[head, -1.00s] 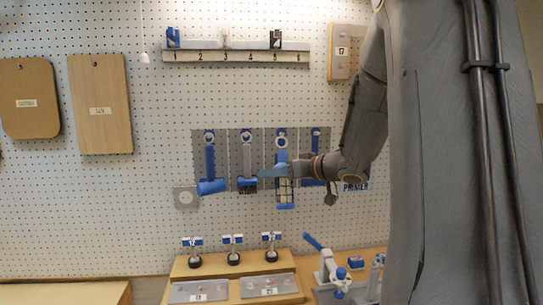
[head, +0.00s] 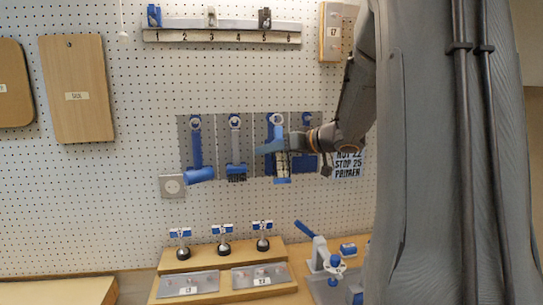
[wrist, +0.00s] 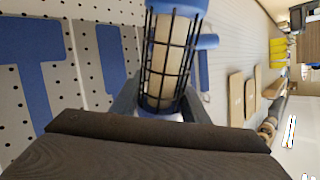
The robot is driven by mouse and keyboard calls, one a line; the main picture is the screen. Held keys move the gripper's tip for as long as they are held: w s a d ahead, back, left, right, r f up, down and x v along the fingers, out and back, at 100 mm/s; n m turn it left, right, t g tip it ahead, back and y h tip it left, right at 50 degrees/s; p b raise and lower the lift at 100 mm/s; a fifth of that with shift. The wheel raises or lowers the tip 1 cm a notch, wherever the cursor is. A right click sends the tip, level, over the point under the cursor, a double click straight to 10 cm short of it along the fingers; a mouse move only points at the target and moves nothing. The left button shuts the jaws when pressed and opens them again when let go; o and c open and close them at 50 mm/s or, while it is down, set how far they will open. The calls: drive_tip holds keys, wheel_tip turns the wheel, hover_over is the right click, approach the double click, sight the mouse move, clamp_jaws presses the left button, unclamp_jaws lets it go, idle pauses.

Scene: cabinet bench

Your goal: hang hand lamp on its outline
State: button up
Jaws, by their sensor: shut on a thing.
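The hand lamp (head: 282,165) has a blue top with a ring, a dark wire cage over a pale tube, and a blue end. It hangs upright in my gripper (head: 274,146), in front of the grey tool panel. In the wrist view the lamp's cage (wrist: 168,60) is between my gripper's fingers (wrist: 158,100). A blue outline (head: 269,130) shows partly behind the lamp, a little to its left. The lamp covers the rest of it. I cannot tell whether the lamp touches the panel.
A blue hammer (head: 197,150) and a blue brush (head: 236,150) hang to the left. Another blue shape (head: 306,145) is at the right, partly behind my arm. A numbered rail (head: 220,32) is above. Stamps (head: 223,245) and a clamp (head: 320,250) stand below.

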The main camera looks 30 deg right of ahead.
drive_tip(key=w, duration=0.1)
drive_tip(key=w+d+b, duration=0.1)
drive_tip(key=w, duration=0.2)
drive_tip(key=shift+w+d+f, duration=0.2)
drive_tip(key=shift+w+f, duration=0.15)
drive_tip(key=shift+w, duration=0.05)
idle(0.4)
drive_tip(key=shift+w+f, duration=0.1)
drive_tip(key=shift+f, duration=0.05)
idle(0.3)
idle(0.4)
drive_tip(key=o, duration=1.4)
drive_tip(key=shift+c, duration=0.2)
